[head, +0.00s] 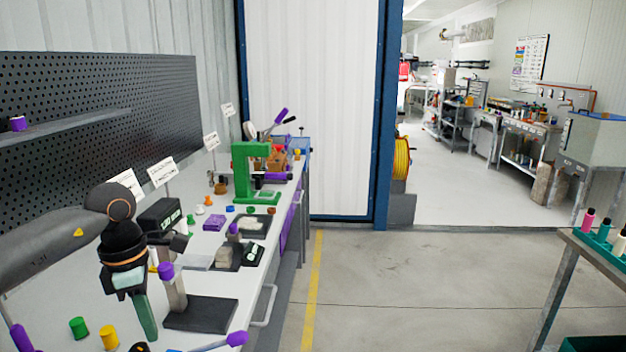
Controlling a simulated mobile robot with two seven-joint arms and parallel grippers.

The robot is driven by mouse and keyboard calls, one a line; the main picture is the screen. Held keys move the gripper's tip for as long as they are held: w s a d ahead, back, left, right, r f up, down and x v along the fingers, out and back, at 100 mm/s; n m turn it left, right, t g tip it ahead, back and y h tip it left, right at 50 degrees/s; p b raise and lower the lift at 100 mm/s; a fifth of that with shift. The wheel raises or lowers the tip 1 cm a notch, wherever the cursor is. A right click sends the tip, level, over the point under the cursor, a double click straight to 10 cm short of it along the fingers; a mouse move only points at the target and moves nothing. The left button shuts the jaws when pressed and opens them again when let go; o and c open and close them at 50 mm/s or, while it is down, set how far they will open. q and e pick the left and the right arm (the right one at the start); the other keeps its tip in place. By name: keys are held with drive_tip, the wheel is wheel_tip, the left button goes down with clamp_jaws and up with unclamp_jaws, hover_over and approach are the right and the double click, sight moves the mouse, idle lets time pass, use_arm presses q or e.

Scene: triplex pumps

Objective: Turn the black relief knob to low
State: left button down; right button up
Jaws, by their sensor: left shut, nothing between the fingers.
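My left gripper (148,330) hangs over the near left part of the long workbench, pointing down. Its fingers are together with nothing seen between them. I cannot make out a black relief knob or any low mark in the head view. A triplex pump is not clearly recognisable either. My right gripper is not in view.
The workbench (215,345) holds a grey post with a purple top on a dark base (200,314), a black box with a display (160,216), a green press frame (252,172), and green (78,328) and yellow (108,337) cylinders. The floor (400,275) right of the bench is clear.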

use_arm(q)
drive_tip(key=shift+f, duration=0.75)
drive_tip(key=shift+d+f+b, duration=0.1)
drive_tip(key=shift+f+b, duration=0.15)
drive_tip(key=shift+b, duration=0.1)
drive_tip(key=shift+s, duration=0.1)
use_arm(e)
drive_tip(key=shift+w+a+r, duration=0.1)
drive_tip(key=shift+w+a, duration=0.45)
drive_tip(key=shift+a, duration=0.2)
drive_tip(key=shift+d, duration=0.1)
use_arm(q)
drive_tip(key=shift+s+a+f, duration=0.1)
drive_tip(key=shift+s+a, duration=0.05)
drive_tip(key=shift+a, duration=0.25)
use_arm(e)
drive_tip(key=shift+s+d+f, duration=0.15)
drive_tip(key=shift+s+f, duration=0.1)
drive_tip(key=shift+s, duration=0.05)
use_arm(q)
drive_tip(key=shift+a, duration=0.25)
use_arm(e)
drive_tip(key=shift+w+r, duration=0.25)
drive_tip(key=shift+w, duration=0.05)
